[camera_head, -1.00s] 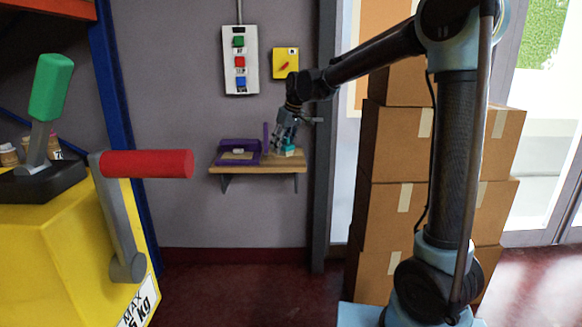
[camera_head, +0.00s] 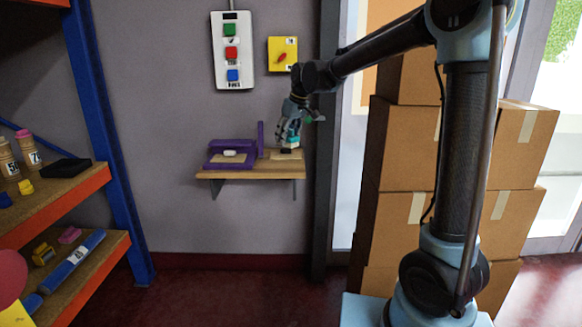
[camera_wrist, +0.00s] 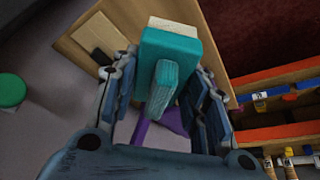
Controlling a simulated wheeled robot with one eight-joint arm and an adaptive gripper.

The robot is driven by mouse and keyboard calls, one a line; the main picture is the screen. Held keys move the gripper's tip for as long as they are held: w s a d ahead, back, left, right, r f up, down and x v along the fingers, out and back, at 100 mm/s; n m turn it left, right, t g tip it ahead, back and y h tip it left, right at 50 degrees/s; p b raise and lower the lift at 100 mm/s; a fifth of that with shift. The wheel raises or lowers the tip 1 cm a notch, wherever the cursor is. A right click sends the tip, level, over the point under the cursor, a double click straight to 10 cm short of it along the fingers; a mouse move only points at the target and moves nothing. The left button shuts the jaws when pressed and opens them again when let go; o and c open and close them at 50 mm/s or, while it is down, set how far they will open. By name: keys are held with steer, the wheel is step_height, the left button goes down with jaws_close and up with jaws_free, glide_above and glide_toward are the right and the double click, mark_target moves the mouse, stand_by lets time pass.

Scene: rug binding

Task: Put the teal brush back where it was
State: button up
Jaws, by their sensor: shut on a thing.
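The teal brush (camera_wrist: 168,65) has a block-shaped body with a raised grip and a pale edge at its far end. In the wrist view it sits between the fingers of my gripper (camera_wrist: 165,85), which is shut on it. In the head view my gripper (camera_head: 289,138) points down over the right end of a small wooden wall shelf (camera_head: 262,171). The brush is hard to make out there. A black piece (camera_head: 288,151) shows just under the fingers; a black patch (camera_wrist: 103,57) also lies on the wood in the wrist view.
A purple tray (camera_head: 214,163) with a white item and an upright purple post (camera_head: 261,135) stand left of my gripper. A button panel (camera_head: 232,75) and yellow switch box (camera_head: 283,54) hang above. Stacked cartons (camera_head: 408,145) stand right; an orange-edged rack (camera_head: 62,203) stands left.

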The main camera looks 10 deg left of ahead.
mark_target(295, 137)
steer(key=f, duration=0.4)
steer(key=shift+w+f, duration=0.2)
steer(key=shift+f, duration=2.8)
steer(key=o, duration=1.4)
steer(key=shift+r, duration=0.1)
steer(key=v, duration=1.1)
steer(key=shift+s+r, duration=0.1)
steer(key=shift+r, duration=0.15)
steer(key=shift+d+r, duration=0.15)
steer(key=shift+d, duration=0.1)
